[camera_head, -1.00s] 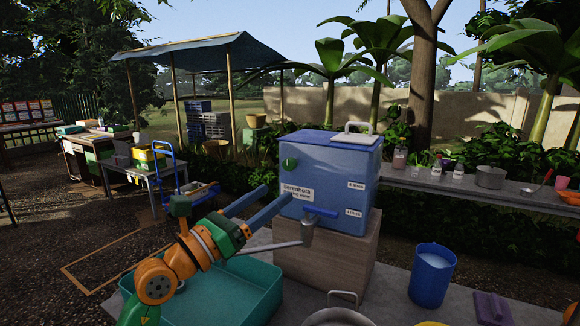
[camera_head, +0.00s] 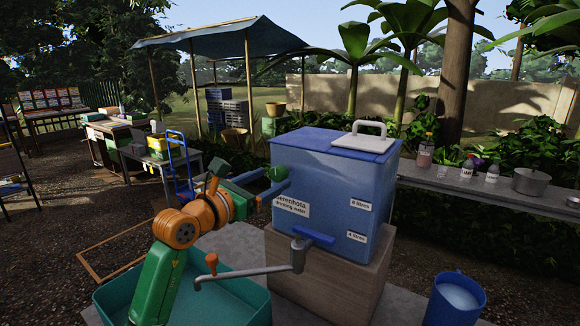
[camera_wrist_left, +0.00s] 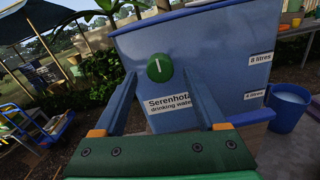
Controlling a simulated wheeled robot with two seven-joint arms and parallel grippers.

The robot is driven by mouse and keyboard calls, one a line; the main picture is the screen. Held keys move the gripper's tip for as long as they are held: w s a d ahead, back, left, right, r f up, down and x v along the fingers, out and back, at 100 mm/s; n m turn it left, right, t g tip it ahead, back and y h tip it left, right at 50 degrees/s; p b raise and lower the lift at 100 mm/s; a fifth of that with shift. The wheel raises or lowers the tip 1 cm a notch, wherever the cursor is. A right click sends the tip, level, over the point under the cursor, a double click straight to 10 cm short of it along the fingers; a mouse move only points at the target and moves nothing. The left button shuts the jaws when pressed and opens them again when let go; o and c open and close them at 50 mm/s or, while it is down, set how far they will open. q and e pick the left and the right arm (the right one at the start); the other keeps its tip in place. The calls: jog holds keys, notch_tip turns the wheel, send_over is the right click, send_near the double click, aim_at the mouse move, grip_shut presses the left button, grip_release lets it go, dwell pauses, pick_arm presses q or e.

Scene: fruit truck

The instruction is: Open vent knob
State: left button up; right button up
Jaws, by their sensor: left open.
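The vent knob (camera_head: 278,173) is a round green knob on the front of the blue water tank (camera_head: 330,205). In the left wrist view the knob (camera_wrist_left: 160,68) bears a white, nearly upright line. My left gripper (camera_head: 276,181) is open, with its two blue fingers pointing at the tank. In the left wrist view the knob appears between the fingertips of the gripper (camera_wrist_left: 158,73). I cannot tell whether the fingers touch it. The fingers partly hide the knob in the head view. My right gripper is not in view.
The tank stands on a wooden block (camera_head: 322,282). A teal basin (camera_head: 235,305) lies under my arm. A blue cup (camera_head: 455,300) stands at the right.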

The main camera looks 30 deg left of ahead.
aim_at(276, 173)
pick_arm(q)
jog(key=w, duration=0.1)
jog(key=w+p, duration=0.2)
jog(key=shift+w+d+r, duration=0.3)
jog(key=shift+d+r, duration=0.05)
jog(key=shift+r, duration=0.05)
jog(key=shift+w+d+f, duration=0.1)
jog(key=shift+w+f, duration=0.15)
jog(key=shift+w, duration=0.15)
jog(key=shift+s, duration=0.2)
grip_shut()
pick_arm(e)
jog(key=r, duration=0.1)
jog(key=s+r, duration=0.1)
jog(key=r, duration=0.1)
